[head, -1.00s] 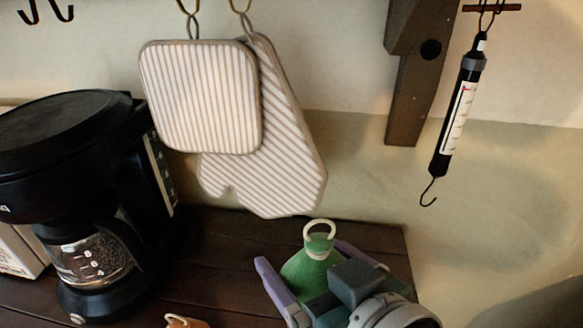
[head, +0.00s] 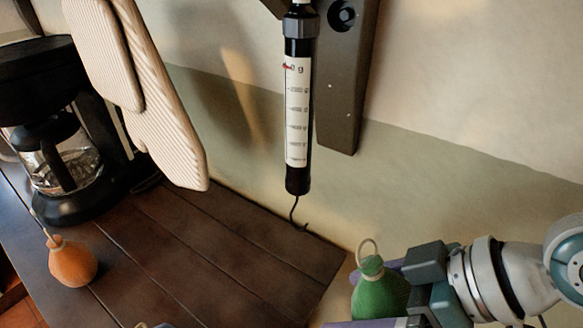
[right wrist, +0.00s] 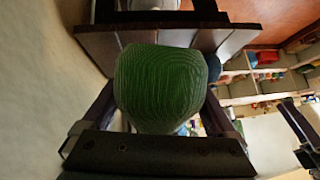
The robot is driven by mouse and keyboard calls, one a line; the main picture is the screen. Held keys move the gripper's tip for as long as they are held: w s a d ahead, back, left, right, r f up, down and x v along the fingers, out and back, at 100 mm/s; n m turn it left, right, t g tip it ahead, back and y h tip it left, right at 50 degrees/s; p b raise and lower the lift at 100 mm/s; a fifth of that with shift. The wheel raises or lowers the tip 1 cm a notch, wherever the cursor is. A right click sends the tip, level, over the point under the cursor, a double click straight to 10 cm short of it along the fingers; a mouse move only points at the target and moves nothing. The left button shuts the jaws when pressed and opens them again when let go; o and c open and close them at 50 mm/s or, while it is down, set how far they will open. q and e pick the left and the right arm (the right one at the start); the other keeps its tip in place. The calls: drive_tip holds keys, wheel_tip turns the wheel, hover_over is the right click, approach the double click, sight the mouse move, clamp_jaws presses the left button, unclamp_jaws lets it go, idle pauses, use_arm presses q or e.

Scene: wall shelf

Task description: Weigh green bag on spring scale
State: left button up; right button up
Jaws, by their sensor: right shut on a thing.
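The green bag (head: 380,295) with a pale loop on top is upright in my right gripper (head: 352,298), whose lilac fingers close on it from both sides. It is right of the table's corner and to the lower right of the scale. The right wrist view shows the bag (right wrist: 160,85) between the fingers. The spring scale (head: 298,110), a black tube with a white marked strip, hangs by the wall. Its red pointer is near the top mark. Its dark hook (head: 297,214) hangs empty. My left gripper is not in view.
An orange bag (head: 72,264) stands on the dark plank table (head: 215,250). A coffee maker (head: 55,150) is at the left. Striped mitts (head: 150,110) hang left of the scale. A dark bracket (head: 345,80) is close behind the scale. A cut-off loop shows at the bottom edge.

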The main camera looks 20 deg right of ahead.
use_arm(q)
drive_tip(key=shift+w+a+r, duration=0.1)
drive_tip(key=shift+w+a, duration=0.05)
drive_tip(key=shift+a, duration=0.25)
use_arm(e)
drive_tip(key=shift+w+a, duration=0.1)
drive_tip(key=shift+a, duration=0.1)
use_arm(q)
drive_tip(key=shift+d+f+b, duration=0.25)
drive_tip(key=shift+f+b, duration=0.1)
use_arm(e)
drive_tip(key=shift+w+a+f, duration=0.1)
drive_tip(key=shift+w+a, duration=0.55)
drive_tip(key=shift+w, duration=0.2)
drive_tip(key=shift+w+a, duration=0.65)
drive_tip(key=shift+w, duration=0.2)
drive_tip(key=shift+w, duration=0.1)
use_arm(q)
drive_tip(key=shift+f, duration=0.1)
use_arm(e)
drive_tip(key=shift+w+a, duration=0.3)
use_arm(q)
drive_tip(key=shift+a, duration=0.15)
use_arm(e)
drive_tip(key=shift+w+a, duration=0.1)
drive_tip(key=shift+w, duration=0.05)
